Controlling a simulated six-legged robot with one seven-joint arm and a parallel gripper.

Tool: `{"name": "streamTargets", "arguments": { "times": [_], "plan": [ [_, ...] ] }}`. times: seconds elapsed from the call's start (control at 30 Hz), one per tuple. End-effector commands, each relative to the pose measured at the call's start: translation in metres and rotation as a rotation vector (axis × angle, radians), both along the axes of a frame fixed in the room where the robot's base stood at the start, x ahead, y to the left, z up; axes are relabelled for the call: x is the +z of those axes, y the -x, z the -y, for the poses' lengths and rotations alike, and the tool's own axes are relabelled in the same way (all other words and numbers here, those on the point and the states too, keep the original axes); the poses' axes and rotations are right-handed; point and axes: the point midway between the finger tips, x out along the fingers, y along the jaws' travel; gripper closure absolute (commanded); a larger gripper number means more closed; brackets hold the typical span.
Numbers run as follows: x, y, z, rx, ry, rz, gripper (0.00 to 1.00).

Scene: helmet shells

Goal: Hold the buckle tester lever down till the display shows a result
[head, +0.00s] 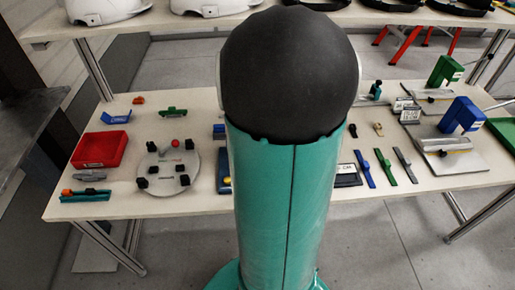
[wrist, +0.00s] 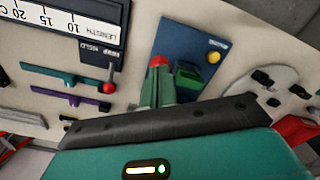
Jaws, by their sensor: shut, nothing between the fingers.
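A red ball knob (wrist: 108,87), apparently the lever's end, is at the panel's edge. My gripper (wrist: 157,70) is shut and empty, to the right of the knob and apart from it in the picture. Red shows at its fingertips; I cannot tell whether it belongs to the fingers or something behind.
A blue board (wrist: 205,45) with a green block and yellow button is beyond my fingers. Teal and purple straps (wrist: 68,101) lie near the knob. A round plate (head: 169,194) with black blocks and a red tray (head: 101,149) are on the table's left.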

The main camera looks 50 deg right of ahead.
Motion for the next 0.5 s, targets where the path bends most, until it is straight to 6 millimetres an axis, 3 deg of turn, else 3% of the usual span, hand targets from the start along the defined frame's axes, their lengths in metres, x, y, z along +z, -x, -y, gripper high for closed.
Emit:
{"name": "streamTargets", "arguments": {
  "times": [0.5],
  "plan": [
    [0.038,0.0,0.0,0.0,0.001,0.001,1.0]
  ]
}}
